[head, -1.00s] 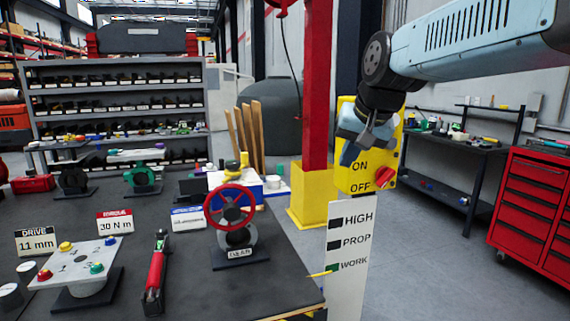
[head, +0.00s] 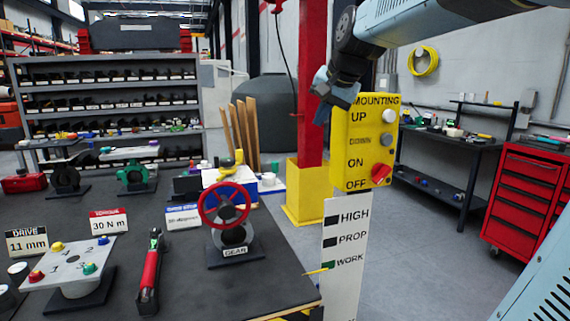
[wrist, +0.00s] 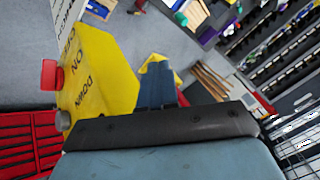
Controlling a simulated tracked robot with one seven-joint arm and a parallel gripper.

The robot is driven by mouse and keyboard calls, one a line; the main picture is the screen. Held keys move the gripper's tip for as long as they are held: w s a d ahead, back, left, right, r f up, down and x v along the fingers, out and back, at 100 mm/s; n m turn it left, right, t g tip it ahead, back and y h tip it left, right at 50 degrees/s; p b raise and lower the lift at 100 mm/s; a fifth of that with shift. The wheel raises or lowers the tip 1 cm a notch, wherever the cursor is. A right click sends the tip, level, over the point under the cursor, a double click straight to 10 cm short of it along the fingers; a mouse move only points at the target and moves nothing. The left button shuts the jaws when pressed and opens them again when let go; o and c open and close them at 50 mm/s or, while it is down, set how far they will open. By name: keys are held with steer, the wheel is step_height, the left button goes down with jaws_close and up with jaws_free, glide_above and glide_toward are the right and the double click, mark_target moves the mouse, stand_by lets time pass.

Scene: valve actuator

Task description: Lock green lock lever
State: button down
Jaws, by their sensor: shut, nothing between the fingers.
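No part is clearly marked as the green lock lever, and I cannot tell which green part it is. A green valve-like body (head: 136,176) stands on a dark base at the back left of the table. A small green knob (head: 89,268) sits on the light plate at front left. My gripper (head: 319,113) is shut and empty, raised in front of the red post, just left of the yellow control box (head: 352,150). In the wrist view its blue fingers (wrist: 157,85) are together, pointing toward the floor, with the yellow box (wrist: 100,75) at left.
A red handwheel (head: 224,205) labelled GEAR stands at the table's right side. A red-handled tool (head: 150,275) lies left of it. The red post (head: 312,80) has a yellow base. A white sign (head: 345,255) stands below the control box.

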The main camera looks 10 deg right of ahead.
steer(key=w+a+r+x, duration=0.1)
steer(key=a+x, duration=0.2)
steer(key=x, duration=1.8)
steer(key=shift+w, duration=0.25)
